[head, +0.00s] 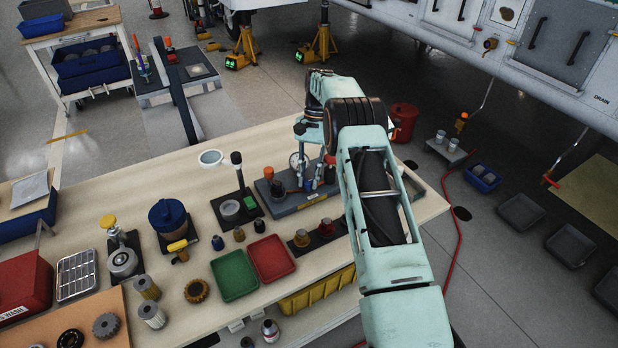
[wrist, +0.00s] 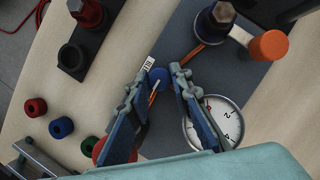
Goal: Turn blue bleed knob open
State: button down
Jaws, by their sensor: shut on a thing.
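The blue bleed knob (wrist: 159,76) shows in the wrist view as a small round blue top between my fingertips, beside a white label and a thin orange piece. My gripper (wrist: 163,70) is shut on it from above, one finger on each side. The fingers hide the knob's lower part. A round white dial gauge (wrist: 212,122) is just right of the right finger. In the head view the test fixture (head: 312,202) with its gauge (head: 298,161) stands on the bench.
An orange knob (wrist: 269,46) sits at upper right in the wrist view, near a blue-collared fitting (wrist: 214,16). Red fittings (wrist: 90,12) and small caps (wrist: 62,127) lie left. Green (head: 234,275) and red (head: 271,258) trays are nearby on the bench.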

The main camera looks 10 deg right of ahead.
aim_at(309, 180)
dwell(0.3)
jog(key=c, duration=1.7)
grip_release()
jog(key=shift+c, duration=0.2)
notch_tip(309, 180, up, 10)
